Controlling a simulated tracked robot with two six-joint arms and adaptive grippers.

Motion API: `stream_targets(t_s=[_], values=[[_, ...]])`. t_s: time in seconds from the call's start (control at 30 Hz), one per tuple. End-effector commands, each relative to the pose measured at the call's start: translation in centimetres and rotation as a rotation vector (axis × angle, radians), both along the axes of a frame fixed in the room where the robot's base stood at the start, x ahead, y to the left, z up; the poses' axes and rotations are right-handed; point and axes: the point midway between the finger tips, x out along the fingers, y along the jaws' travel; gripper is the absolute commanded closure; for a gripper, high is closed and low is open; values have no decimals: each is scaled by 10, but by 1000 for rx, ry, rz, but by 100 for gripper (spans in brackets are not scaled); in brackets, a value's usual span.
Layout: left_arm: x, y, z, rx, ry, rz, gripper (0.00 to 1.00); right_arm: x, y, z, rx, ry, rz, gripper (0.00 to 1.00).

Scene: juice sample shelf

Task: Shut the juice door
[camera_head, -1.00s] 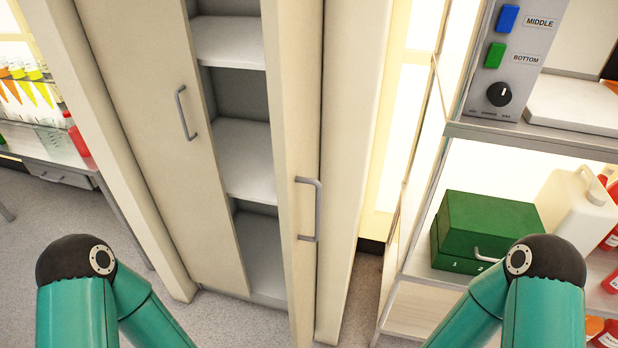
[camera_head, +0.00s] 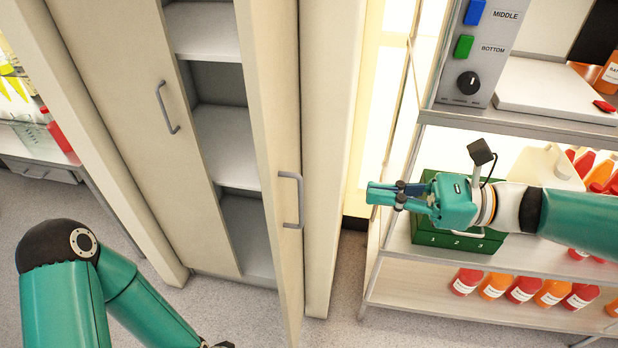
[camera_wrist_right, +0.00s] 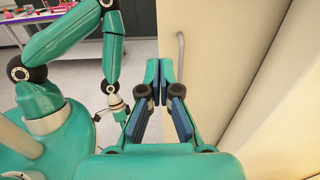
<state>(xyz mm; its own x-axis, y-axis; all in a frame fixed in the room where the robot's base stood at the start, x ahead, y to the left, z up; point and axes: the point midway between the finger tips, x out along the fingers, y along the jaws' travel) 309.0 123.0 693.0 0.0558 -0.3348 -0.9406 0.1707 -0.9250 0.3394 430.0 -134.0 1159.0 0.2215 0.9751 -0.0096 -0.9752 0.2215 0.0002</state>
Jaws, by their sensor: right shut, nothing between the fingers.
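A tall cream cabinet stands at the centre of the head view. Its right door (camera_head: 268,130) stands swung open, edge toward me, with a grey bar handle (camera_head: 291,200). The left door (camera_head: 120,110) covers the left part, with its own handle (camera_head: 166,107). My right gripper (camera_head: 369,193) is shut and empty, to the right of the open door and apart from it, pointing left. In the right wrist view its fingertips (camera_wrist_right: 158,73) are together, with a door panel and handle (camera_wrist_right: 181,55) beyond. My left gripper (camera_wrist_right: 117,108) hangs low; its fingers are too small to judge.
Bare shelves (camera_head: 215,125) show between the doors. At right, a rack holds a green box (camera_head: 432,238) behind my right gripper, red and orange bottles (camera_head: 522,289), and a panel with buttons (camera_head: 470,50). A bench (camera_head: 30,145) stands at the far left. Grey floor is clear before the cabinet.

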Motion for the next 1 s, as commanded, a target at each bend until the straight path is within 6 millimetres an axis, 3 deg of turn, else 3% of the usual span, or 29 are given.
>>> stream_targets(t_s=[0.27,0.7,1.0], values=[[0,0,8,0,0,0,60,5,28,6,13,-2,6,100],[0,0,29,0,0,0,60,23,111,6,10,1,5,100],[0,0,34,0,0,0,60,29,134,3,9,-3,1,100]])
